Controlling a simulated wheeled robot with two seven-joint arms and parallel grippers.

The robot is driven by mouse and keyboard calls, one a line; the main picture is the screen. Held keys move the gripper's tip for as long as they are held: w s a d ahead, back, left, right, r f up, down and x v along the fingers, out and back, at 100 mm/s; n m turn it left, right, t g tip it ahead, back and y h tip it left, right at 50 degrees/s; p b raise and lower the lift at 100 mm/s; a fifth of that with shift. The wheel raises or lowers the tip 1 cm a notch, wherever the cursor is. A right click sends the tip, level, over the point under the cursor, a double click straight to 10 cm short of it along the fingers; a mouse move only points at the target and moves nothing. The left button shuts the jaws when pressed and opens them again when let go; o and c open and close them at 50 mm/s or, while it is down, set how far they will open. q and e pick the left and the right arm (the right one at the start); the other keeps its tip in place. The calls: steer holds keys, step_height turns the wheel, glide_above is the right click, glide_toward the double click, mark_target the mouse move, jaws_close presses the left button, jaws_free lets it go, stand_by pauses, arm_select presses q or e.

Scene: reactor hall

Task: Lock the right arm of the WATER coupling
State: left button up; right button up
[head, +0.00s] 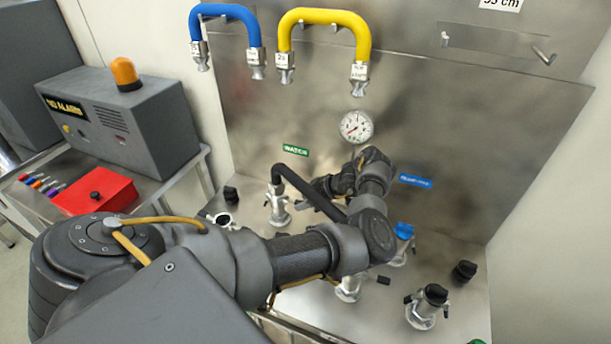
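The green WATER label (295,150) is on the steel back panel. Below it stands a silver coupling (279,208) with a black hose (305,190) seated on top. The hose bends over and runs down to the right, behind my arm. A small dark lever tip (267,203) shows at the coupling's left side; the right lever is too small to make out clearly. My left arm reaches across from the lower left and folds back, with the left gripper (318,187) close to the right of the coupling, near the hose. Its fingers are too small and dark to judge. My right gripper is out of view.
A blue-tagged coupling (403,240) and a black-capped coupling (428,305) stand to the right, with a loose black cap (464,271). A gauge (356,127) is above. Blue (228,12) and yellow (325,17) hoses hang on the panel. A red box (95,192) lies left.

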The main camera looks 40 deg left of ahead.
arm_select(q)
jaws_close()
steer(key=f+y+b, duration=0.1)
steer(key=b, duration=0.2)
steer(key=y+b, duration=0.1)
steer(key=b, duration=0.2)
steer(key=shift+w+d+f+g+y, duration=0.1)
steer(key=shift+d+f+g+y, duration=0.1)
steer(key=shift+f+g+y, duration=0.15)
steer(key=shift+o, duration=0.3)
jaws_free()
